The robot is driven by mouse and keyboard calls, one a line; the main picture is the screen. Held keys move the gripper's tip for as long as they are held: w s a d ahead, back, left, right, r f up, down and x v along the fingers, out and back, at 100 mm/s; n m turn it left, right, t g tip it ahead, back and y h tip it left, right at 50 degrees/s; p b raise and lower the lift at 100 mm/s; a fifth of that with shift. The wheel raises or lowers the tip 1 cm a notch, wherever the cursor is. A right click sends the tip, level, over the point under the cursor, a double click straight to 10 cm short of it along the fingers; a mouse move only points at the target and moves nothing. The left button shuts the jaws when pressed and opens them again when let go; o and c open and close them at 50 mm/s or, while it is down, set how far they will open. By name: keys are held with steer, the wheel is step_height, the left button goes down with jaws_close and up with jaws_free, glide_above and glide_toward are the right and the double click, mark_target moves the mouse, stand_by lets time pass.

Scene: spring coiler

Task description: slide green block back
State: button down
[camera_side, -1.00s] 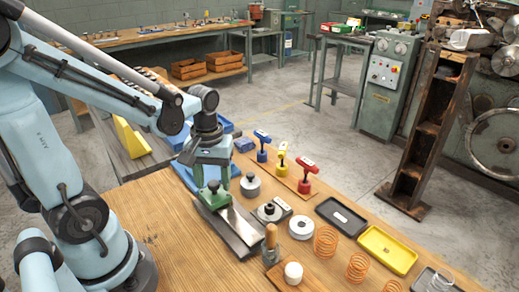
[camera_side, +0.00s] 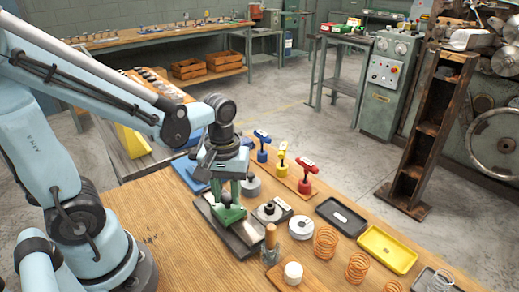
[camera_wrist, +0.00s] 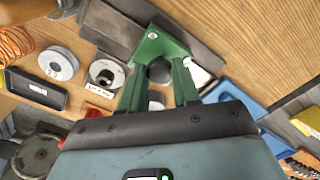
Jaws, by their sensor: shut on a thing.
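The green block (camera_side: 230,214) sits on a grey metal slide rail (camera_side: 244,242) at the middle of the wooden bench, with bare rail in front of it. In the wrist view my gripper (camera_wrist: 160,75) has one finger on each side of the knob. The fingers hide part of the block and knob.
Right of the rail are a grey round fixture (camera_side: 270,212), a grey ring (camera_side: 300,227) and a wood-handled tool (camera_side: 270,245). Red (camera_side: 307,177) and yellow (camera_side: 281,162) handled tools stand behind. A grey cylinder (camera_side: 251,186) stands close behind my gripper. Bare bench lies left of the rail.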

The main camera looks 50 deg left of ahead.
steer(key=d, duration=0.7)
steer(key=shift+d, duration=0.15)
steer(key=c, duration=0.8)
jaws_free()
step_height(320, 180, up, 12)
steer(key=m+t, duration=0.6)
steer(key=m, duration=0.1)
glide_above(240, 208)
step_height(240, 208, down, 4)
steer(key=shift+w+a+f+m+t, duration=0.15)
steer(key=shift+w+a+m+t, duration=0.15)
steer(key=shift+a+m+t, duration=0.55)
